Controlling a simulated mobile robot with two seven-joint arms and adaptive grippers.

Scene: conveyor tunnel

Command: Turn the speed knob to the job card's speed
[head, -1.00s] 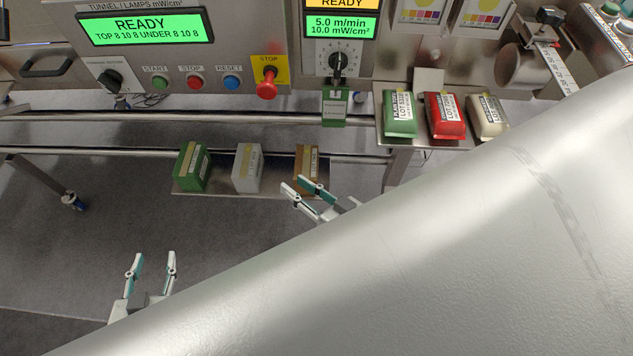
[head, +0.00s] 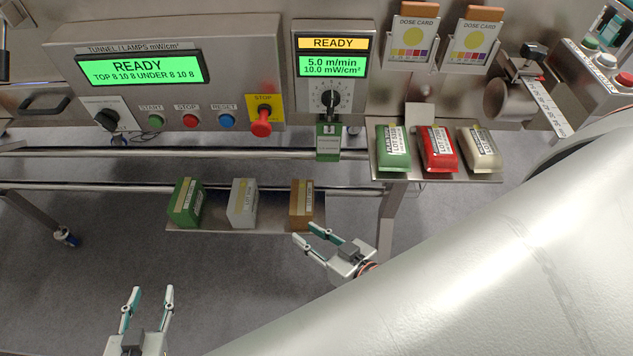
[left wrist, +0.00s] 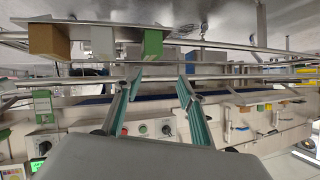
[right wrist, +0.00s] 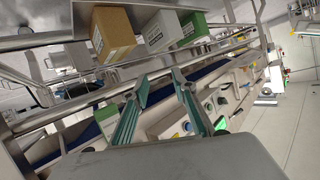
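The speed knob (head: 331,99) is a black pointer knob on a white dial, on the small panel below a display (head: 332,66) reading 5.0 m/min and 10.0 mW/cm². My left gripper (head: 146,295) is open and empty at the lower left, well away from the knob. My right gripper (head: 308,234) is open and empty below the brown box, nearer the knob but apart from it. In both wrist views the fingers are spread with nothing between them.
A shelf (head: 230,223) holds green (head: 186,203), white (head: 243,204) and brown boxes (head: 301,204). Metal rails (head: 250,153) cross before the panels. A red stop button (head: 261,124) stands left of the knob. Lot packs (head: 437,148) lie on a tray at right. My arm covers the lower right.

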